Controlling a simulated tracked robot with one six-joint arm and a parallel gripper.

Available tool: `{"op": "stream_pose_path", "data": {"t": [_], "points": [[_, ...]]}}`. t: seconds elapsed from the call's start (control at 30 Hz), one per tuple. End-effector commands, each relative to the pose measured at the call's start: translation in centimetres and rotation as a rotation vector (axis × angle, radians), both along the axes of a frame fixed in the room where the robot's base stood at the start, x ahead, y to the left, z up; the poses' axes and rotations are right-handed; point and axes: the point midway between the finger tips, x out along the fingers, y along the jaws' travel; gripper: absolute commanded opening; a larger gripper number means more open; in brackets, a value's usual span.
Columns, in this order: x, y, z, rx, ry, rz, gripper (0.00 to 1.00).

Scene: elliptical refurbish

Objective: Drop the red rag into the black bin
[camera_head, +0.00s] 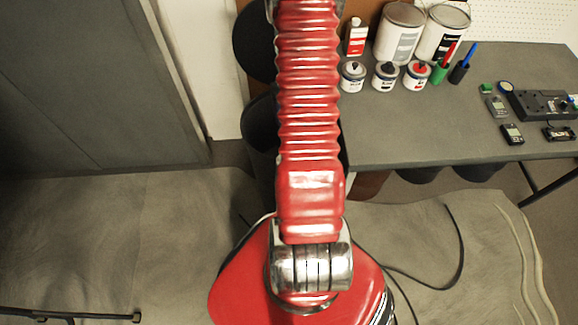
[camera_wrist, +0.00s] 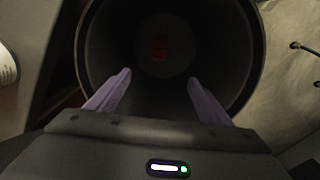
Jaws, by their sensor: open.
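The black bin (camera_wrist: 258,55) fills most of the wrist view, seen from above through its round opening. A dark red patch (camera_wrist: 159,48), which looks like the red rag, lies at the bottom of the bin. My gripper (camera_wrist: 160,80) is over the bin's mouth with its two purple-grey fingers apart and nothing between them. In the head view, dark rounded shapes (camera_head: 258,122) beside my red arm may be the bin, but my arm covers much of them. My gripper is hidden in that view.
A grey table (camera_head: 430,125) stands at right, holding paint cans (camera_head: 399,34), small jars (camera_head: 386,76) and several small devices (camera_head: 540,105). A grey cabinet or door (camera_head: 90,80) stands at left. Cables (camera_head: 460,250) lie on the floor at right.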

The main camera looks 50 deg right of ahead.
Motion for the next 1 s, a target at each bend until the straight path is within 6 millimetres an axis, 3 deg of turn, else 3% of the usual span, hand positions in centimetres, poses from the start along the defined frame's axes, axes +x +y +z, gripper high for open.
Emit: {"op": "stream_pose_path", "data": {"t": [0.7, 1.0], "points": [[0.1, -0.1, 11.2, -0.003, -0.002, 0.000, 0.73], [0.1, 0.0, 12.8, 0.000, 0.000, 0.000, 0.73]]}}
